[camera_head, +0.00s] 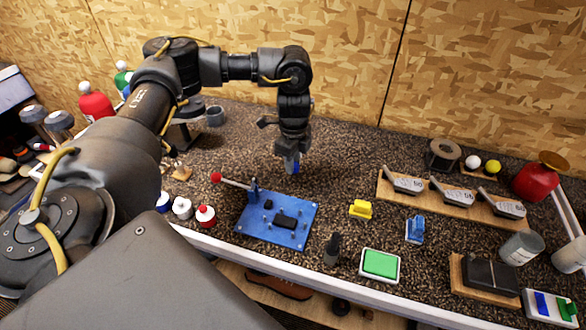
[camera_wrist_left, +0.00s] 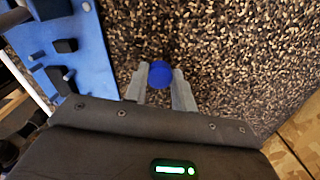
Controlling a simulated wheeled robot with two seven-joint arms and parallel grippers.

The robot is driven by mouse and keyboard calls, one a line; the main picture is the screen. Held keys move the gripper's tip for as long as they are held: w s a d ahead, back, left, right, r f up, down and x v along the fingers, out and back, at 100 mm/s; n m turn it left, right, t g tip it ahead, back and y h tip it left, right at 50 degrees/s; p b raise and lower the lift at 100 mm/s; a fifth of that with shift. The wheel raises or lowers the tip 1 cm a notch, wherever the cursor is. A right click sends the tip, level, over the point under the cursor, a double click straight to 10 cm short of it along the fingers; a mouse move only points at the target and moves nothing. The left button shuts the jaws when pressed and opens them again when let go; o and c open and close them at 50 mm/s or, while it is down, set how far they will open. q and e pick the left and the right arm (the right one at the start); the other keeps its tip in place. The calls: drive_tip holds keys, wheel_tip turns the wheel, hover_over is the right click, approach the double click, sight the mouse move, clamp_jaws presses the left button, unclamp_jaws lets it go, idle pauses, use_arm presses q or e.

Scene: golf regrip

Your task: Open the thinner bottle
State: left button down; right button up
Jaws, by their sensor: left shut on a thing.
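My left gripper (camera_head: 291,165) is above the dark speckled bench, behind the blue fixture board. Its fingers are shut on a small round blue cap-like piece (camera_wrist_left: 160,74), which also shows at the fingertips in the head view (camera_head: 296,168). I cannot tell whether anything is beneath this piece. Small bottles stand at the front left edge: one white and blue (camera_head: 163,203), one white (camera_head: 183,208) and one with a red body (camera_head: 205,216). Which bottle is the thinner I cannot tell. My right gripper is not in view.
The blue fixture board (camera_head: 272,236) with a red-knobbed lever (camera_head: 216,178) lies in front of my left gripper. A yellow block (camera_head: 361,209), a green pad (camera_head: 381,264) and a wooden rack of club heads (camera_head: 450,203) are to the right. The bench behind the gripper is clear.

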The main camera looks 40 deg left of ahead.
sight(293, 177)
use_arm(q)
wheel_tip(293, 177, down, 2)
drive_tip(key=shift+f, duration=0.2)
drive_tip(key=shift+a+f, duration=0.1)
drive_tip(key=shift+f, duration=0.35)
drive_tip(key=shift+f, duration=0.1)
drive_tip(key=c, duration=1.1)
unclamp_jaws()
drive_tip(key=shift+c, duration=0.2)
wheel_tip(293, 177, up, 12)
drive_tip(key=shift+r, duration=0.2)
